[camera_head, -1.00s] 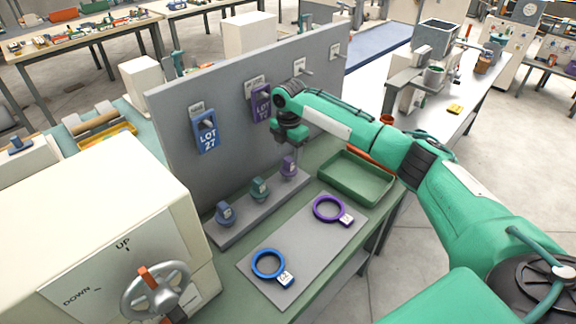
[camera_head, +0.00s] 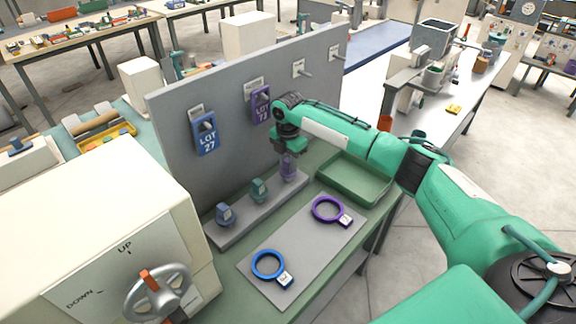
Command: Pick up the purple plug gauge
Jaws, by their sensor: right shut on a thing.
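The purple plug gauge (camera_head: 288,168) stands upright at the right end of the grey rack (camera_head: 240,226). My right gripper (camera_head: 288,153) is directly above it, pointing down, and is shut on its upper part. The fingers are small and partly hidden by the wrist. A teal plug gauge (camera_head: 258,190) stands in the middle of the rack and a blue one (camera_head: 225,214) at the left end. My left gripper is not in view.
A purple ring (camera_head: 327,209) and a blue ring (camera_head: 268,264) lie on a grey mat (camera_head: 300,245). A green tray (camera_head: 352,180) is right of the rack. Behind stands a grey panel (camera_head: 230,130) with blue and purple tags. A cream machine with a handwheel (camera_head: 158,293) is front left.

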